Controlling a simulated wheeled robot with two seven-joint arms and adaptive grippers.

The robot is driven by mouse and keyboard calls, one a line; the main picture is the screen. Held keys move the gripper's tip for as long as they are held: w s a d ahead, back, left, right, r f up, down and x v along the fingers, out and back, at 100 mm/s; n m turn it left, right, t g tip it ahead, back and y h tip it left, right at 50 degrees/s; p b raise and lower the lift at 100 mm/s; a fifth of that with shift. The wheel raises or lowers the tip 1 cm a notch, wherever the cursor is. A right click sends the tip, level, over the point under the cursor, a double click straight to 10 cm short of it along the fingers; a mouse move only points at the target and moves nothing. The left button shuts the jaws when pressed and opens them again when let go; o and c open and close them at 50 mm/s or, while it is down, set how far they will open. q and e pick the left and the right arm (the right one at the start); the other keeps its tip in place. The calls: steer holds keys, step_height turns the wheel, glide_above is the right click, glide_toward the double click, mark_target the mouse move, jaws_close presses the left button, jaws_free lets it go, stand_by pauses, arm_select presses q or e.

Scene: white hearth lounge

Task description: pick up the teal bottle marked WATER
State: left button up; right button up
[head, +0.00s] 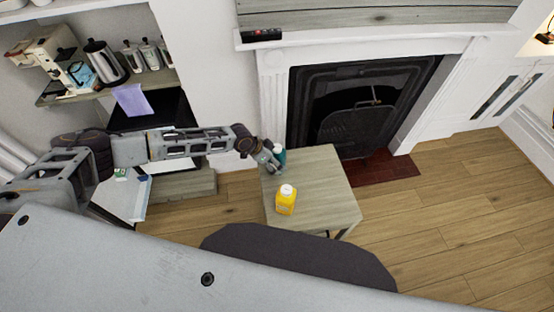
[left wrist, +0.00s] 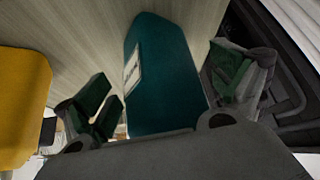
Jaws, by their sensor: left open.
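The teal bottle (head: 279,154) stands on the small wooden table (head: 325,195) near its back left corner. It fills the middle of the left wrist view (left wrist: 165,75), with a white label whose text is too small to read. My left gripper (head: 270,163) is at the bottle in the head view and partly covers it. In the left wrist view the open fingers (left wrist: 172,95) lie on either side of the bottle, with a visible gap on the left. Whether the right finger touches it I cannot tell. My right gripper is not in view.
A yellow bottle (head: 286,200) with a white cap stands on the same table, in front of the teal one; it shows at the left of the wrist view (left wrist: 22,105). A fireplace (head: 355,105) is behind. The table's right part is clear.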

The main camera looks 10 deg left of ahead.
mark_target(279, 146)
arm_select(q)
steer(key=shift+c, duration=0.3)
steer(key=c, duration=1.4)
steer(key=shift+o, duration=0.2)
steer(key=shift+w+r, duration=0.1)
steer(key=shift+r, duration=0.05)
steer(key=shift+r, duration=4.9)
